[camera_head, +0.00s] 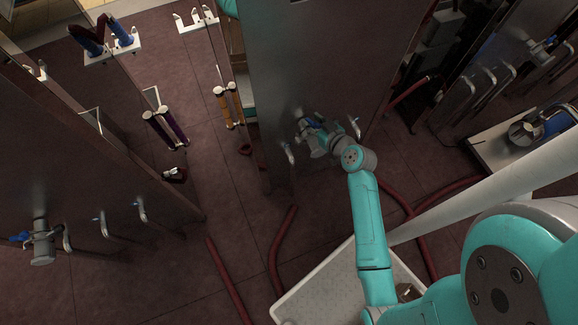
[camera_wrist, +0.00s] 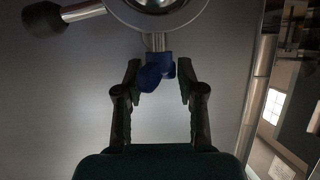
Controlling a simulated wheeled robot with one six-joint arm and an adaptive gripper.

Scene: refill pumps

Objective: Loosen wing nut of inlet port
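The blue wing nut (camera_wrist: 152,76) hangs on a short metal stem below the round metal inlet port (camera_wrist: 165,5) in the wrist view. My gripper (camera_wrist: 160,78) is open, with one dark finger on each side of the wing nut. The left fingertip is close to the nut; I cannot tell if it touches. A small gap shows at the right fingertip. In the head view my gripper (camera_head: 318,138) is at the port on the middle grey cabinet (camera_head: 320,60) and hides most of it.
A dark knob on a metal rod (camera_wrist: 45,18) sticks out left of the port. Curved pipes (camera_head: 289,153) flank the port. Red hoses (camera_head: 282,245) and a white tray (camera_head: 310,290) lie on the floor below. Another cabinet with a port (camera_head: 41,243) stands at left.

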